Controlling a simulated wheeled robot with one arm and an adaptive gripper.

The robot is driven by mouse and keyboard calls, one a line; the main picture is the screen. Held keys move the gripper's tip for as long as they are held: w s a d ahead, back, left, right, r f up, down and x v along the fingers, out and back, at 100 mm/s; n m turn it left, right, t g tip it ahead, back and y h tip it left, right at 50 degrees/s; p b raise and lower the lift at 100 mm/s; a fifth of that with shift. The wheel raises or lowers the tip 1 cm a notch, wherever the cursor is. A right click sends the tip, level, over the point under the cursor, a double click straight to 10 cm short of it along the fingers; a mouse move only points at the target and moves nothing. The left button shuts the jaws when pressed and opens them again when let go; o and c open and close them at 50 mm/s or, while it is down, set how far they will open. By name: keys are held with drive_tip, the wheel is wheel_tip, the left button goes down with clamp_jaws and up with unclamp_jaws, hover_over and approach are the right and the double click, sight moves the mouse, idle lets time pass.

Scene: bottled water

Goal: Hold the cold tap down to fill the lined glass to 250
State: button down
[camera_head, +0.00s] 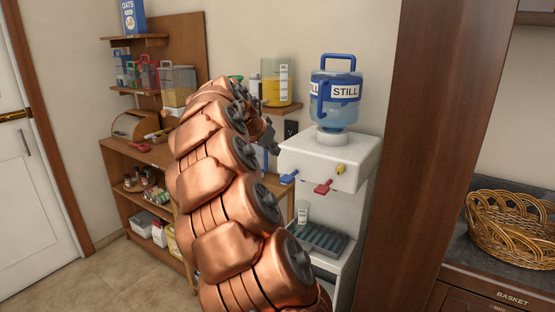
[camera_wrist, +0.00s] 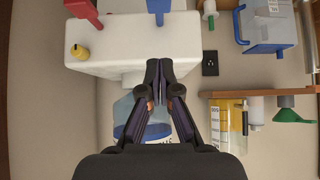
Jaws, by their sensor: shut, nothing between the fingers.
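The white water dispenser (camera_head: 335,155) carries a blue tap (camera_head: 288,178), a red tap (camera_head: 323,187) and a yellow knob (camera_head: 341,169) on its front. A small clear glass (camera_head: 302,212) with a pale label stands below, by the left end of the drip tray (camera_head: 325,240); its lines and water level are too small to read. My gripper (camera_head: 270,136) is at the dispenser's upper left, partly behind my arm. In the upside-down wrist view, my gripper (camera_wrist: 158,70) is shut and empty in front of the dispenser body, apart from the blue tap (camera_wrist: 155,8).
A blue-handled bottle marked STILL (camera_head: 345,92) sits on the dispenser. Left stand wooden shelves (camera_head: 125,160) with containers, and a yellow-filled jug (camera_head: 276,82) on a wall shelf. A brown wooden post (camera_head: 420,130) and a basket (camera_head: 510,228) are at right.

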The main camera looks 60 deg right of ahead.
drive_tip(key=p, duration=0.3)
hover_over(289, 176)
drive_tip(key=a, duration=0.3)
wheel_tip(289, 176, down, 6)
drive_tip(key=shift+f, duration=0.1)
wheel_tip(289, 176, down, 3)
drive_tip(key=shift+r+p, duration=0.1)
drive_tip(key=shift+p, duration=0.2)
drive_tip(key=shift+f, duration=0.7)
